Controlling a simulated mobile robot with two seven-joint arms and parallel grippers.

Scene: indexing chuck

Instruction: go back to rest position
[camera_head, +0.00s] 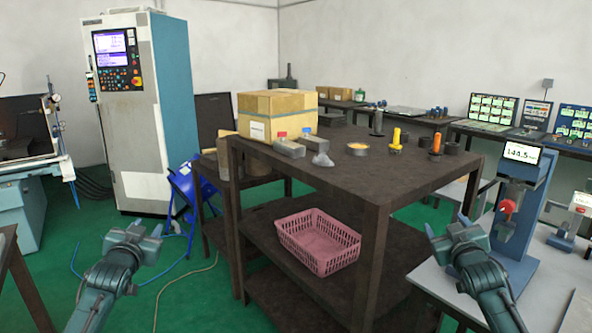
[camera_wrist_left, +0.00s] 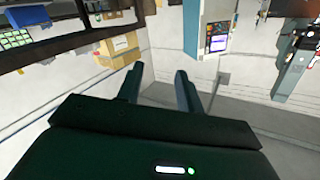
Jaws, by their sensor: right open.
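My left gripper (camera_head: 145,228) is at the lower left of the head view, over the green floor and left of the brown table. Its two fingers stand apart with nothing between them, as the left wrist view (camera_wrist_left: 159,72) also shows. My right gripper (camera_head: 448,226) is at the lower right of the head view, in front of the display press and right of the brown table's corner. Its fingers are apart and I see nothing held. Both grippers appear clear of the furniture.
A brown table (camera_head: 330,178) carries a cardboard box (camera_head: 278,113), grey blocks and yellow-handled tools. A pink basket (camera_head: 318,240) sits on its shelf. A blue press with a display (camera_head: 522,190) stands right. A machine cabinet (camera_head: 130,100) stands behind. Green floor (camera_head: 190,295) is open at left.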

